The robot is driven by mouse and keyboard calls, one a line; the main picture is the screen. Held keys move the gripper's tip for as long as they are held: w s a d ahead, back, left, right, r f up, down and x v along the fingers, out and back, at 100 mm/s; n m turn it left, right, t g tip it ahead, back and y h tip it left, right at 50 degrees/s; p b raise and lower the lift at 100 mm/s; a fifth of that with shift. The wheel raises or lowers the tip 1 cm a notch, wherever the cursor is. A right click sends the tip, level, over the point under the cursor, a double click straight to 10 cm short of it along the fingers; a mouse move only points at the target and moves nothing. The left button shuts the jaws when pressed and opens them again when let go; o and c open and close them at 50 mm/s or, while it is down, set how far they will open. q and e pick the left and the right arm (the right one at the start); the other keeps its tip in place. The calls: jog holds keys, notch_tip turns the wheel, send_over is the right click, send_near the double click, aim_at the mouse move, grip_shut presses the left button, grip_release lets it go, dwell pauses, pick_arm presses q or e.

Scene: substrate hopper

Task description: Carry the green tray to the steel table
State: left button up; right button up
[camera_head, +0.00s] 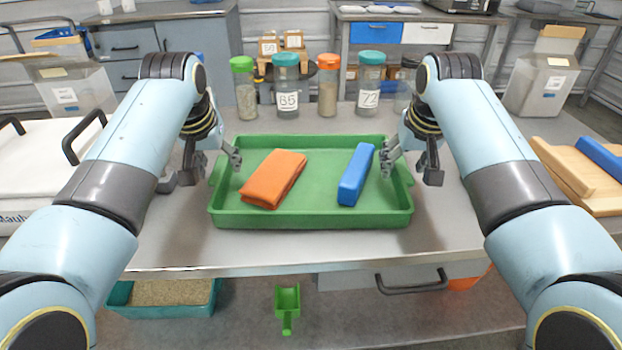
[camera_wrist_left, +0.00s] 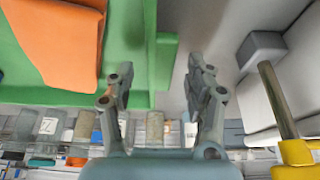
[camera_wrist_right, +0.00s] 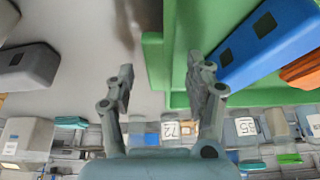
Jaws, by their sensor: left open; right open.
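The green tray (camera_head: 310,220) lies flat on a grey worktop in the head view. An orange folded cloth (camera_head: 273,179) and a blue block (camera_head: 356,175) lie in it. My left gripper (camera_head: 214,164) is open at the tray's left side. In the left wrist view its fingers (camera_wrist_left: 160,82) stand apart with the tray's side wall (camera_wrist_left: 163,65) between them. My right gripper (camera_head: 411,166) is open at the tray's right side. In the right wrist view its fingers (camera_wrist_right: 160,84) stand apart around the other side wall (camera_wrist_right: 153,68). Whether any finger touches the tray is unclear.
Several lidded jars (camera_head: 286,85) stand behind the tray. A white case (camera_head: 35,165) is at the left and wooden boards (camera_head: 570,180) at the right. Below the worktop's front are a teal bin (camera_head: 165,308) and a green scoop (camera_head: 287,300). Benches stand at the back.

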pick_arm(q)
jog(key=shift+x, duration=0.85)
pick_arm(e)
jog(key=shift+x, duration=0.85)
pick_arm(q)
grip_shut()
pick_arm(e)
grip_shut()
